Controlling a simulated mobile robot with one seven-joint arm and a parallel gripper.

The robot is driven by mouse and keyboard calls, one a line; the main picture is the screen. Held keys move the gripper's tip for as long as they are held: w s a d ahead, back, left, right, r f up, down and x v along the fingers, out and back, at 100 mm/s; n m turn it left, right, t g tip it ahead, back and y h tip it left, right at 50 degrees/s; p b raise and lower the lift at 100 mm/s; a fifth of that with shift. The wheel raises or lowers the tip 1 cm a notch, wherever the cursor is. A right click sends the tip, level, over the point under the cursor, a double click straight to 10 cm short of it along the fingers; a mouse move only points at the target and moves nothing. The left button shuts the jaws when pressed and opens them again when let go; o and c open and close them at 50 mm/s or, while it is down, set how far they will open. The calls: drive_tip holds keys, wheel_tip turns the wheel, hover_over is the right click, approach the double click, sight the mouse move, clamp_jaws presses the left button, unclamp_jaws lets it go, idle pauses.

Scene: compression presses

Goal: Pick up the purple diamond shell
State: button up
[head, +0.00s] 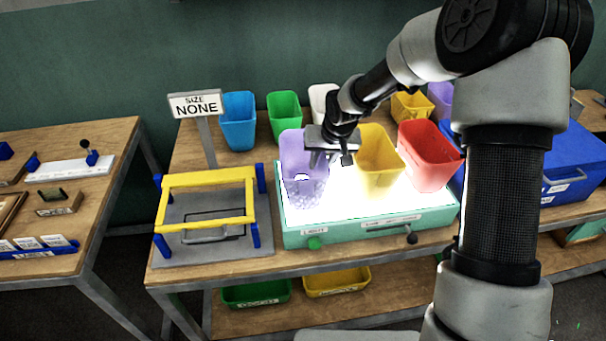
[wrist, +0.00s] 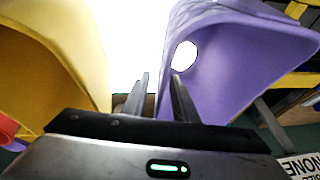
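The purple diamond shell (head: 300,152) stands on the lit top of the green-sided light box, at its left end. It is a tall, open, tapered bin with a diamond pattern low on its front and a bright round hole. In the wrist view the shell (wrist: 235,65) fills the right side. My gripper (head: 334,158) is beside the shell's right side in the head view. In the wrist view my gripper's two fingers (wrist: 160,98) are apart, with the shell's near edge showing between them. Whether either finger touches it I cannot tell.
A yellow bin (head: 378,158) stands close right of my gripper, with a red bin (head: 430,158) beyond it. A yellow-framed press (head: 207,205) and a "SIZE NONE" sign (head: 195,104) are to the left. Blue (head: 238,120) and green (head: 284,115) bins stand behind.

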drive_tip(key=shift+f, duration=0.1)
idle(0.3)
clamp_jaws()
